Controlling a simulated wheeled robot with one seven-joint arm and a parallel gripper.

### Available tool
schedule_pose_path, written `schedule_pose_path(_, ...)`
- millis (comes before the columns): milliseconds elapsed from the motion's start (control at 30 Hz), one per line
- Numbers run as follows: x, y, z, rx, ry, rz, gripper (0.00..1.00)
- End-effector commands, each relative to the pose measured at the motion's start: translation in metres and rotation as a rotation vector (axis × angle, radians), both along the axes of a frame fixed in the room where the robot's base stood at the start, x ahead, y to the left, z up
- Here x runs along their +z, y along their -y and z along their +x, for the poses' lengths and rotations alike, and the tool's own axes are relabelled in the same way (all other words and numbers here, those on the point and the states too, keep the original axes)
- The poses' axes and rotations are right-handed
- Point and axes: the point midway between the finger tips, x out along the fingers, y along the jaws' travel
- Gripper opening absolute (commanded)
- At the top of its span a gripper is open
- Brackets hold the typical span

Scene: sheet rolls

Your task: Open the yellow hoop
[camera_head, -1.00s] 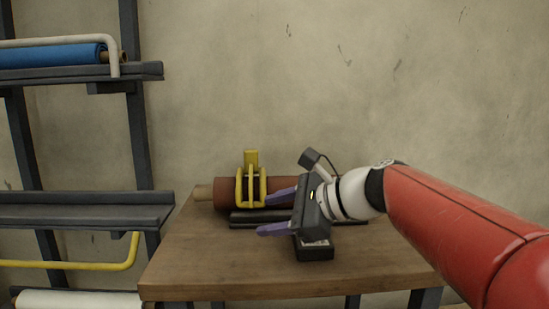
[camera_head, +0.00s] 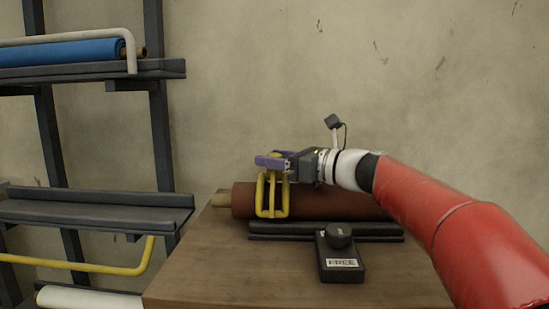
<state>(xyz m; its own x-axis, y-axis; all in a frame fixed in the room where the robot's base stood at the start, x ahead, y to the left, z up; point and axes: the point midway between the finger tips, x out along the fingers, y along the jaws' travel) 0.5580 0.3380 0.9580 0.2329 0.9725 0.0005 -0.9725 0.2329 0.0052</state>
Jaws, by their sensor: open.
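The yellow hoop (camera_head: 272,196) stands over the brown roll (camera_head: 330,203) on the wooden table, its bars reaching down across the roll's front. My gripper (camera_head: 274,160) is at the top of the hoop, coming from the right, with its purple fingers pointing left. The fingers are open and overlap the hoop's top tab in the picture. They hide most of that tab, and I cannot tell whether they touch it.
A black box with a knob and a label reading "FREE" (camera_head: 340,262) stands on the table (camera_head: 230,285) in front of the dark roll cradle (camera_head: 300,231). A dark rack (camera_head: 100,212) at left holds a blue roll (camera_head: 60,51) and a white roll (camera_head: 85,298). A yellow bar (camera_head: 100,268) crosses the rack.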

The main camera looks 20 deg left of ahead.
Motion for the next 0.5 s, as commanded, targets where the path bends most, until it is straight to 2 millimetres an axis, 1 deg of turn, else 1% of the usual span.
schedule_pose_path(100, 0.0000, -0.0054, 0.0009, 0.001, 0.001, 0.000, 0.51)
schedule_pose_path(333, -0.0002, -0.0057, 0.0012, 0.000, 0.001, -0.001, 0.51)
schedule_pose_path(500, -0.0002, -0.0055, 0.0011, 0.000, 0.001, -0.001, 0.29)
